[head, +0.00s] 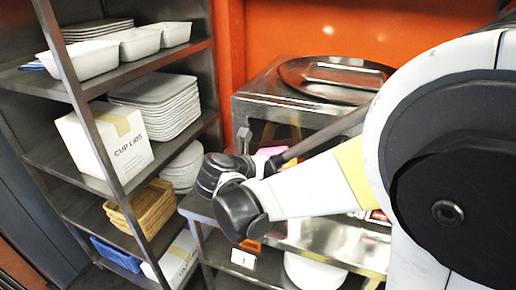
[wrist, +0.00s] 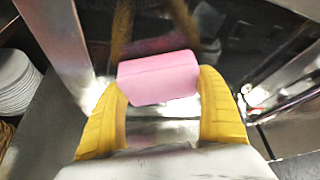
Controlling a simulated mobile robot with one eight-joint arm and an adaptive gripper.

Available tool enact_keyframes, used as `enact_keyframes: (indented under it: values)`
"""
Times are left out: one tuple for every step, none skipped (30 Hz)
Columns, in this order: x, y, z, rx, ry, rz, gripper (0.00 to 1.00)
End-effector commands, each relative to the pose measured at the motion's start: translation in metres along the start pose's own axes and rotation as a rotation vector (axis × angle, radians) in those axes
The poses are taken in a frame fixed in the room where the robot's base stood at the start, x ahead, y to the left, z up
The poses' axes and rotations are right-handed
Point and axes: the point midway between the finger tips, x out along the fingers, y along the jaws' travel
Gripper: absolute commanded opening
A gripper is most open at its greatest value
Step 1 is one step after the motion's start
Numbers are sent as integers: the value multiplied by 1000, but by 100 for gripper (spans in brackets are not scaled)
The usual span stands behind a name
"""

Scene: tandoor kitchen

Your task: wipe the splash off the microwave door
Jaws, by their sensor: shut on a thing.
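My gripper (wrist: 163,84) has two yellow fingers shut on a pink sponge (wrist: 158,68), one finger at each end. The sponge faces the dark, glossy microwave door (wrist: 222,42); I cannot tell whether it touches it. Brownish-yellow streaks show on the door above the sponge; I cannot tell whether they are the splash or a reflection of the fingers. In the head view the steel microwave (head: 268,98) stands on a steel table, its front partly hidden by my arm. A bit of the pink sponge (head: 272,151) shows behind my wrist.
A round metal tray (head: 292,76) lies on the microwave. To the left, a shelf rack (head: 92,86) holds stacked white plates (head: 155,95), a cup lids box (head: 105,140) and a wicker basket (head: 143,212). White plates (wrist: 15,80) also show in the wrist view.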

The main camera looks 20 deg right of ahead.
Motion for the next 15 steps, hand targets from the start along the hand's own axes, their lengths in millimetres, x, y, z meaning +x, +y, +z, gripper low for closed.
enact_keyframes:
  values:
    - [0,0,0,0,0,0,58]
    - [0,0,0,0,0,0,58]
    - [0,0,0,0,0,0,58]
    - [0,-1,0,0,0,0,58]
    - [1,-2,-1,0,0,0,58]
    - [1,-4,-1,0,0,-1,58]
    - [1,-6,-2,0,1,-1,58]
    - [2,-8,-3,0,1,-1,58]
    - [2,-11,-4,0,1,-1,58]
    - [2,-14,-5,0,1,-1,58]
    - [2,-17,-6,1,1,-1,58]
    - [3,-21,-8,1,0,-1,58]
    - [4,-24,-8,1,0,-1,58]
    - [4,-26,-9,1,0,-1,58]
    - [5,-30,-11,1,0,-1,58]
